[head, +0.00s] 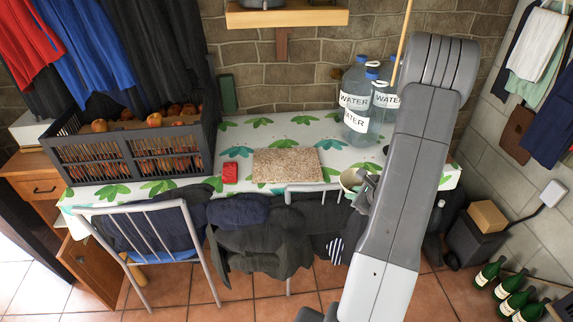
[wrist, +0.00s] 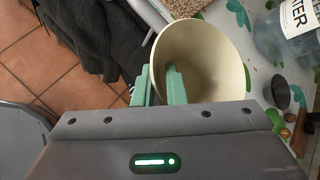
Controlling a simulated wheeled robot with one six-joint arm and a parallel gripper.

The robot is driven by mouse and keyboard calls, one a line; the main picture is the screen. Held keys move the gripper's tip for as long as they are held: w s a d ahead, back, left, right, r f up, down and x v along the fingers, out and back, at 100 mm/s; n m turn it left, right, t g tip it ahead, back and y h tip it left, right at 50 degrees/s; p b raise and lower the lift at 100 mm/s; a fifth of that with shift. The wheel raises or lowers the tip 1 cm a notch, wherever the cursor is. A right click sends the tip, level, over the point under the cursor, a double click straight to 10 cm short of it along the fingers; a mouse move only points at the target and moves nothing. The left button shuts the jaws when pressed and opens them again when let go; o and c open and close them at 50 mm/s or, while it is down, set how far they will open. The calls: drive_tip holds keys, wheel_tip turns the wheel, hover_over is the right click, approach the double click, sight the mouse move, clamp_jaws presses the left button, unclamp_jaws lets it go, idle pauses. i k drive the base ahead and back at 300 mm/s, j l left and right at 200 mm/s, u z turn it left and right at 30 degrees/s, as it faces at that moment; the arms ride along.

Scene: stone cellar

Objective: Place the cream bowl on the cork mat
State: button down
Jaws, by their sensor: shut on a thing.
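The cream bowl (wrist: 205,58) fills the upper middle of the wrist view, its open side facing the camera. My gripper (wrist: 158,84) is shut on the bowl's wall, one green finger inside the bowl and one outside. In the head view the bowl (head: 350,180) shows at the table's front edge, partly hidden by my arm and gripper (head: 362,190). The cork mat (head: 287,166) lies flat and bare on the table, to the left of the bowl. A corner of the mat (wrist: 184,7) also shows at the top of the wrist view.
A red object (head: 230,172) lies just left of the mat. Several water bottles (head: 357,100) stand at the back right, and a dark crate of fruit (head: 130,150) at the left. Chairs (head: 150,235) with clothes line the front edge. A dark round object (wrist: 276,92) sits right of the bowl.

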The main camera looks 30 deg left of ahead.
sight(297, 163)
drive_tip(key=i+j, duration=0.1)
drive_tip(key=j, duration=0.25)
drive_tip(key=i+j, duration=0.15)
drive_tip(key=j, duration=0.15)
drive_tip(key=i+j, duration=0.1)
drive_tip(key=j, duration=0.25)
drive_tip(key=i+j, duration=0.15)
drive_tip(key=j, duration=0.15)
